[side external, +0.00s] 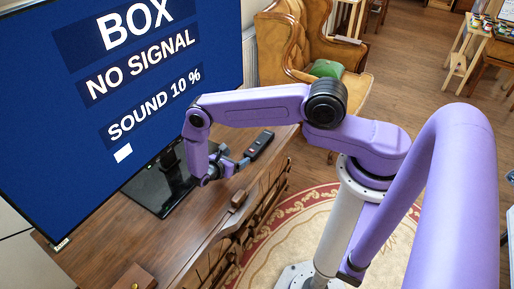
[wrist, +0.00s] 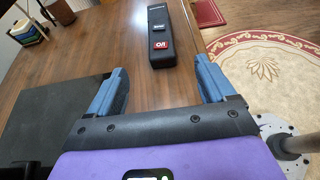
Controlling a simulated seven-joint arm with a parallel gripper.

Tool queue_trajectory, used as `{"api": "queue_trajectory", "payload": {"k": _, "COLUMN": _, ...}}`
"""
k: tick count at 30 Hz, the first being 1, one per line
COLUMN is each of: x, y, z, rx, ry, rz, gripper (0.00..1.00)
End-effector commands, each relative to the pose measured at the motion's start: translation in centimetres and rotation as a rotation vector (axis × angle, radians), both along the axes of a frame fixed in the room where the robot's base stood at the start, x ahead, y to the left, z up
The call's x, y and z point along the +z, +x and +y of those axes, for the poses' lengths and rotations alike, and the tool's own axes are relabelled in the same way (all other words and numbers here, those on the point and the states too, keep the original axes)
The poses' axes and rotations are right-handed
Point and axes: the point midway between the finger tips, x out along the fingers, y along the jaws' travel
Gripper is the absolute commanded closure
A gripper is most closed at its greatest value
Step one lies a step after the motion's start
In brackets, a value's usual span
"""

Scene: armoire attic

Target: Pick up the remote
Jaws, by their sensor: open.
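The remote (side external: 259,145) is a slim black bar lying on the wooden cabinet top, near its front edge. My gripper (side external: 236,162) is just short of the remote in the side view. In the wrist view my gripper (wrist: 165,88) shows two blue fingers spread wide with bare wood between them. The remote lies beyond the fingertips, roughly in line with the gap, and is not touched.
A large television (side external: 125,80) stands on the cabinet (side external: 107,235), its black base (side external: 160,190) beside my gripper. In the wrist view a small dark object (wrist: 60,12) and a stack of items (wrist: 28,32) lie farther back left. A round rug (side external: 290,215) covers the floor.

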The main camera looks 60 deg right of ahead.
Motion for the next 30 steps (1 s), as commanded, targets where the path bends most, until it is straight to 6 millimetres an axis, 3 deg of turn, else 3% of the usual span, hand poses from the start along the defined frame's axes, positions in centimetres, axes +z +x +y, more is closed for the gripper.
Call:
{"api": "queue_trajectory", "payload": {"k": 12, "x": -3.0, "y": -0.2, "z": -7.3, "rx": -0.005, "ry": 0.002, "rz": 0.0, "gripper": 0.17}}
{"api": "queue_trajectory", "payload": {"k": 23, "x": -4.2, "y": -0.2, "z": -10.1, "rx": -0.004, "ry": 0.001, "rz": -0.001, "gripper": 0.17}}
{"api": "queue_trajectory", "payload": {"k": 30, "x": -5.4, "y": -0.2, "z": -13.1, "rx": -0.005, "ry": 0.001, "rz": -0.002, "gripper": 0.17}}
